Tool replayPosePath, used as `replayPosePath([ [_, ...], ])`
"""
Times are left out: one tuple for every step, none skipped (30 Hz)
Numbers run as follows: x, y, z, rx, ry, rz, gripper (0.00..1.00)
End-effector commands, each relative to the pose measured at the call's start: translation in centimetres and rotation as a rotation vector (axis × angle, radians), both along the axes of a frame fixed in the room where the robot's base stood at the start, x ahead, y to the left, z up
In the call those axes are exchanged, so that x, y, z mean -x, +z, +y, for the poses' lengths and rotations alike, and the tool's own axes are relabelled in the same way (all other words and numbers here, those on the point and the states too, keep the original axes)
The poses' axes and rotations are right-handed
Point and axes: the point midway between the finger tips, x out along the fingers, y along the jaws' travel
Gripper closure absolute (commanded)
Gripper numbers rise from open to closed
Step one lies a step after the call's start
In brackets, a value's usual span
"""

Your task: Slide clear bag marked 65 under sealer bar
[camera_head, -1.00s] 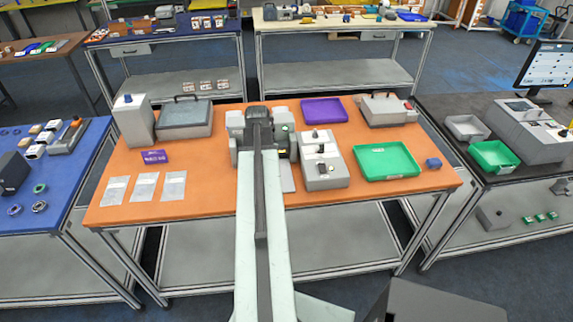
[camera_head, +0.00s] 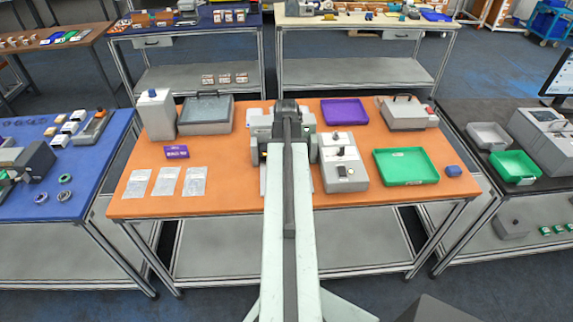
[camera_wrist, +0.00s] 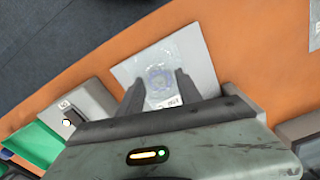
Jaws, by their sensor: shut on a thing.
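The clear bag (camera_wrist: 160,66) shows in the wrist view, with a round bluish thing inside and a small white label whose print I cannot read for sure. It lies over a pale grey plate (camera_wrist: 205,72). My gripper (camera_wrist: 159,80) has its two dark fingers on either side of the bag and is shut on it. In the head view, my gripper (camera_head: 287,106) is over the grey sealer (camera_head: 258,124) at the middle of the orange table. My arm hides much of the sealer and the bag there. I cannot tell where the bag lies relative to the sealer bar.
Right of the sealer stand a grey box device (camera_head: 340,165), a green tray (camera_head: 405,166) and a purple tray (camera_head: 344,111). Several flat clear bags (camera_head: 166,182) and a purple sign (camera_head: 176,152) lie left. The table front between them and my arm is clear.

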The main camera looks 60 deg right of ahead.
Motion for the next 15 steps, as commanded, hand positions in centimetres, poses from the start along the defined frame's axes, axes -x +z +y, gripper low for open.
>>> replayPosePath([
  [0.0,-0.6,0.0,0.000,0.000,0.000,1.00],
  [0.0,-0.9,0.0,0.000,0.000,0.000,1.00],
  [0.0,-1.2,0.0,0.000,0.000,0.000,1.00],
  [0.0,-1.5,0.0,0.000,0.000,0.000,1.00],
  [0.0,-1.8,0.0,0.000,0.001,0.000,1.00],
  [0.0,-2.1,0.0,0.000,0.001,0.000,1.00],
  [0.0,-2.4,0.0,0.000,0.001,0.000,1.00],
  [0.0,-2.7,0.0,0.000,0.001,0.000,1.00],
  [0.0,-3.1,0.0,0.000,0.001,0.000,1.00],
  [0.0,-3.4,0.0,0.000,0.001,0.000,1.00],
  [0.0,-3.7,0.0,0.000,0.001,0.000,1.00],
  [0.0,-4.0,0.0,0.000,0.001,0.000,1.00],
  [0.0,-4.3,0.0,0.000,0.001,0.000,1.00],
  [0.0,-4.6,0.0,0.000,0.001,0.000,1.00],
  [-0.1,-4.9,0.0,0.000,0.001,0.000,1.00],
])
